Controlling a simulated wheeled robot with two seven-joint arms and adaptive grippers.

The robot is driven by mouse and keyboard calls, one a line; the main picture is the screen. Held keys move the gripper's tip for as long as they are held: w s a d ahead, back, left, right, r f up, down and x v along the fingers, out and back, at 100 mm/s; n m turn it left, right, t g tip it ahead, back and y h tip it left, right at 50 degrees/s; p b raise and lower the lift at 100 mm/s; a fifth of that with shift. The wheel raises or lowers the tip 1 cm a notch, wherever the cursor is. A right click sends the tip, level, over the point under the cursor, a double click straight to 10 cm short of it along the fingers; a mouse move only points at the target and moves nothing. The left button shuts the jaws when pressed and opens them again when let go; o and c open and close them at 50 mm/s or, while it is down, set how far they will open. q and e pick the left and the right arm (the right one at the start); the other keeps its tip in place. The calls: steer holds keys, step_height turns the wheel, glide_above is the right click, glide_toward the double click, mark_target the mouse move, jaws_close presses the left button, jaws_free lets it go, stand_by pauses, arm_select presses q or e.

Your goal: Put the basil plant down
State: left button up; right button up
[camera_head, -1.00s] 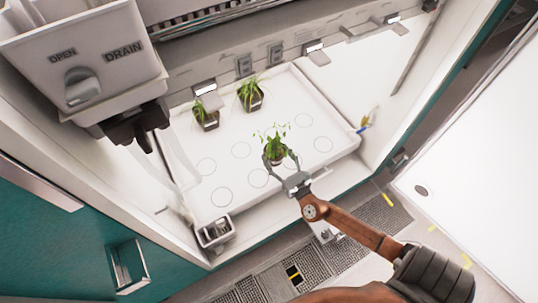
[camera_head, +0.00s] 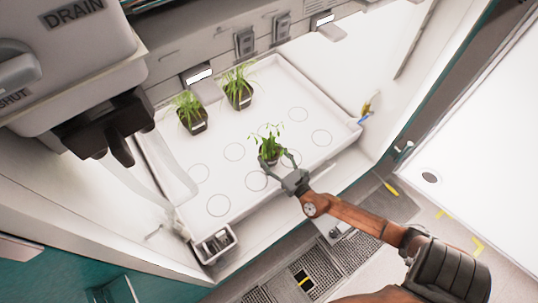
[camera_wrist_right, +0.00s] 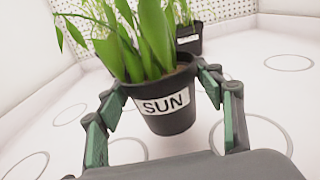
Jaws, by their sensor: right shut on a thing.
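The basil plant (camera_head: 270,147) is a leafy green plant in a small dark pot. In the right wrist view the pot (camera_wrist_right: 166,105) bears a white label reading SUN and looks upright. My right gripper (camera_head: 283,163) is shut on the pot, with a finger on each side. The pot is over the front middle of the white tray (camera_head: 285,85), among its marked circles. I cannot tell whether its base touches the tray. My left gripper is not in view.
Two other potted plants (camera_head: 191,113) (camera_head: 239,87) stand at the tray's back left. A small bin (camera_head: 216,244) sits at the tray's front left corner. A white drain unit (camera_head: 75,60) overhangs the left. Empty circles lie around the held pot.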

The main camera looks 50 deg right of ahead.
stand_by(0.3)
steer(key=shift+f, duration=0.3)
